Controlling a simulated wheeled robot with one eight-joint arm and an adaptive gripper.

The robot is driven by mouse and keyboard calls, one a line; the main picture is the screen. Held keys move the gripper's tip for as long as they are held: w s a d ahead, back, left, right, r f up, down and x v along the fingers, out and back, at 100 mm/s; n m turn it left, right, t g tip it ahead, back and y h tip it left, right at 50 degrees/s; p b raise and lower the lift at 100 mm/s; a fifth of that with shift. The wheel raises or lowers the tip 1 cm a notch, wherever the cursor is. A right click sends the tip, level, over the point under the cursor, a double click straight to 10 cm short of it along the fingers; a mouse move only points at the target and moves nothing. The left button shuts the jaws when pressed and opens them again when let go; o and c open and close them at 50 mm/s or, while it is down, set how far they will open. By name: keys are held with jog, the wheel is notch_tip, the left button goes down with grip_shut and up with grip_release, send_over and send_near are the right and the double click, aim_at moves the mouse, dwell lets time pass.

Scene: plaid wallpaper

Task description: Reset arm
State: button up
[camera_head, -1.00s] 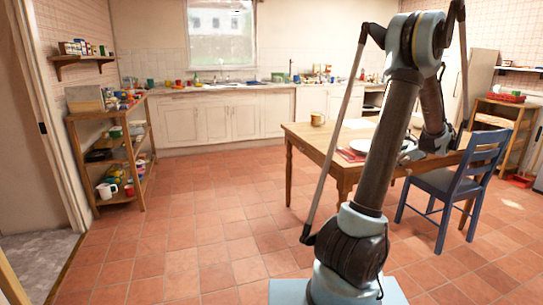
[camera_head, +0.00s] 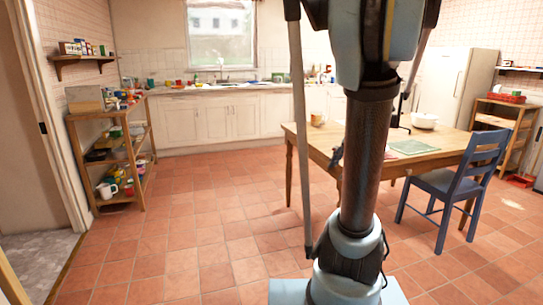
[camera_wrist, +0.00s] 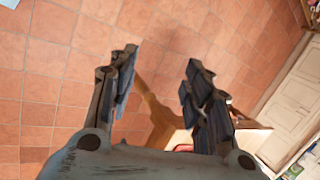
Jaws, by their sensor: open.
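My gripper (camera_wrist: 161,62) shows in the wrist view with its two dark fingers spread apart. Nothing is between the fingertips but a view of the tiled floor. In the head view my arm stands nearly upright in the middle of the picture and hides most of its far end. A small dark part shows at the left of the arm beside the table, probably a gripper finger. The wooden table (camera_head: 440,153) stands behind my arm. Its corner and leg also show beyond the fingers in the wrist view (camera_wrist: 160,114).
A blue chair (camera_head: 447,182) stands at the table's right front. A white bowl (camera_head: 424,121), a green mat (camera_head: 414,146) and a mug (camera_head: 316,119) are on the table. A shelf rack (camera_head: 108,155) stands at left. The tiled floor (camera_head: 200,215) between is clear.

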jog(key=s+a+f+n+h, duration=0.1)
jog(key=s+a+f+n, duration=0.2)
jog(key=s+n, duration=0.3)
jog(key=s+a+f+n+g+h, duration=0.1)
jog(key=s+f+n, duration=0.4)
jog(key=s, duration=0.9)
jog(key=a+f+h, duration=0.1)
jog(key=a, duration=0.1)
jog(key=shift+s+a+f+n+h, duration=0.25)
jog(key=shift+s+a+n+h, duration=0.05)
jog(key=shift+s+a+n, duration=0.1)
